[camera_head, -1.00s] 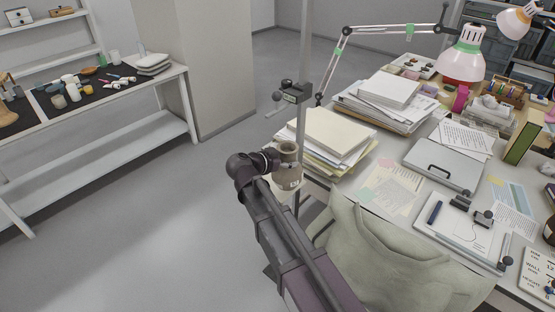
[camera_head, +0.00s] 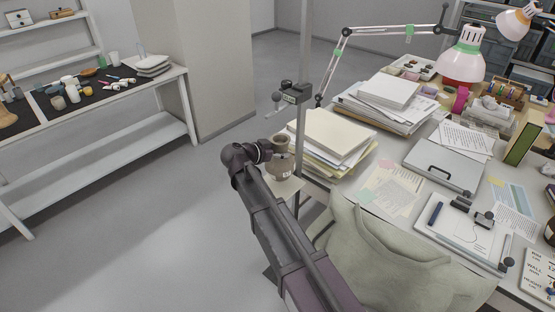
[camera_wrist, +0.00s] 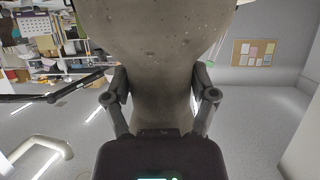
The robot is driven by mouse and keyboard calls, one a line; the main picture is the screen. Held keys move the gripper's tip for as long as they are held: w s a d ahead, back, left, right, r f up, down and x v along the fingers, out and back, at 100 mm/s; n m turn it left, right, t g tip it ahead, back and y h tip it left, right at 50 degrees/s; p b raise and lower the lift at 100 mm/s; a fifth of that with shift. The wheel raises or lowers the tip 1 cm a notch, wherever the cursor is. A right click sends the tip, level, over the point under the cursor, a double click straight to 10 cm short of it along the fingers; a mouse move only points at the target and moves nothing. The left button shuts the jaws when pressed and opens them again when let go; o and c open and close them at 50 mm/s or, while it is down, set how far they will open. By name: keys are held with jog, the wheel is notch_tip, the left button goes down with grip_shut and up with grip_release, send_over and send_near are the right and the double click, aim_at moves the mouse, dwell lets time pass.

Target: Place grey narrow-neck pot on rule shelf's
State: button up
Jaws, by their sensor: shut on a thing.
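The grey-brown narrow-neck pot (camera_head: 280,166) is upright beside the tall rule post (camera_head: 304,60), with a small pale label low on its side. My gripper (camera_head: 267,152) is shut on it from the left in the head view. In the wrist view the speckled pot (camera_wrist: 160,45) fills the middle, between both fingers of my gripper (camera_wrist: 160,88). The rule's small pale shelf (camera_head: 287,190) shows just below the pot. The pot's base looks over or at the shelf; I cannot tell whether it touches.
A dark clamp (camera_head: 294,94) sits on the post above the pot. Paper stacks (camera_head: 335,135) and a crowded desk lie to the right. A chair with a grey-green cover (camera_head: 385,255) stands in front. A white bench (camera_head: 150,135) is at left, with open floor between.

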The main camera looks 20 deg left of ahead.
aim_at(279, 160)
jog(key=shift+f+b, duration=1.55)
jog(key=shift+f, duration=0.2)
jog(key=shift+f, duration=0.15)
jog(key=o, duration=1.2)
jog(key=shift+s+r, duration=0.1)
jog(key=shift+r, duration=0.15)
jog(key=p+v, duration=0.4)
jog(key=v, duration=0.8)
jog(key=shift+f+p, duration=0.1)
jog(key=shift+p, duration=0.2)
